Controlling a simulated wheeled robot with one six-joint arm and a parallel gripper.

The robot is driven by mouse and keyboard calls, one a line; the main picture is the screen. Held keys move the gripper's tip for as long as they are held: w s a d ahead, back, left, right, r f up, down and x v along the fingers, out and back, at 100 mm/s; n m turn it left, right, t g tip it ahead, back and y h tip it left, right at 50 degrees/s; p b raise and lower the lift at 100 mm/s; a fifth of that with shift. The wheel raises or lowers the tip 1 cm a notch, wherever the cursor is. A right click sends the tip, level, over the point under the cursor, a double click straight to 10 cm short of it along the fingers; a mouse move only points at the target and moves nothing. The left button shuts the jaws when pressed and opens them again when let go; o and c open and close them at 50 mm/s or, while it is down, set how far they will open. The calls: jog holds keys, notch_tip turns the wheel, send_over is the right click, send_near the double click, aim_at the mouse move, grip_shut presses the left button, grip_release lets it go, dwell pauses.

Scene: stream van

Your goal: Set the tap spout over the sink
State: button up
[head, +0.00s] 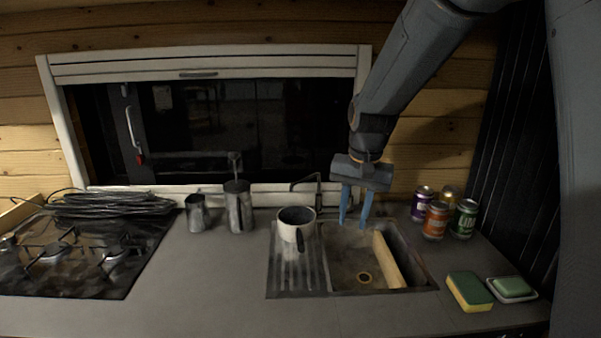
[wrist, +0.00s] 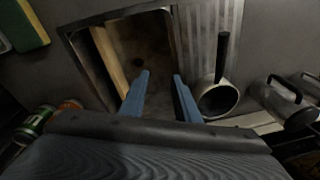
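The dark tap (head: 317,190) stands behind the sink at the back of the counter, in the head view. Its thin spout (head: 303,181) points left, with its tip above the back of the drainboard near a pot, not over the basin. The sink basin (head: 345,275) is right of the drainboard and also shows in the wrist view (wrist: 145,45). My gripper (head: 355,224) points down over the back of the basin, right of the tap, fingers apart and empty. In the wrist view my gripper (wrist: 161,76) is also open; I cannot make out the tap there.
A pale pot (head: 296,218) with a dark handle stands on the drainboard (head: 300,275). A wooden board (head: 386,260) leans in the basin. Several cans (head: 436,220) stand right of the sink, with a sponge (head: 469,291) in front. Metal jugs (head: 239,207) stand left. The front-left counter is clear.

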aim_at(303, 180)
jog(key=w+a+r+m, duration=0.2)
jog(key=w+a+r, duration=0.15)
jog(key=w, duration=0.25)
jog(key=w+a+r+m+y, duration=0.1)
jog(key=w+a+r, duration=0.25)
jog(key=w, duration=0.25)
jog(key=w+a+r+m, duration=0.2)
jog(key=w+a+r, duration=0.15)
jog(key=w, duration=0.25)
jog(key=shift+w+a+f+p, duration=0.15)
jog(key=shift+f+p, duration=0.2)
jog(key=shift+f, duration=0.85)
jog(key=shift+w+a+f+p, duration=0.1)
jog(key=shift+w+f+p, duration=0.15)
jog(key=shift+f, duration=0.95)
jog(key=shift+w+a+f+p, duration=0.1)
jog(key=shift+f+p, duration=0.3)
jog(key=shift+f, duration=0.8)
grip_shut()
